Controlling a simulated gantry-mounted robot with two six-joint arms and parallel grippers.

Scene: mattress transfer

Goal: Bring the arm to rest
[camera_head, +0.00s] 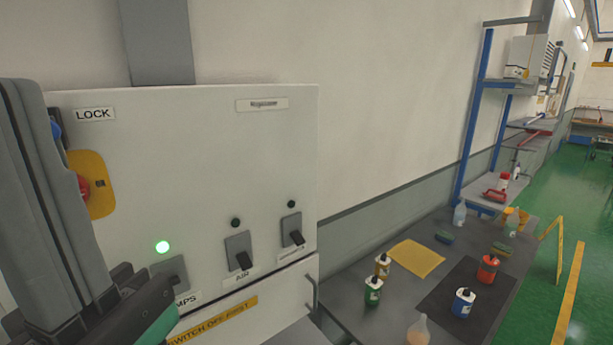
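My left arm comes in from the left edge, and its dark gripper (140,308) is at the lower left, in front of the control cabinet (190,150). A teal part shows at the gripper's lower right; the fingertips are not clear enough to tell open from shut. A red knob on a yellow plate (92,185) is partly behind my arm. My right gripper is not in view.
A grey table (350,290) to the right holds several bottles, a yellow cloth (417,259) and a dark mat (440,294). A blue-framed shelf (472,120) stands behind. Green floor (590,240) with yellow markings is open at right.

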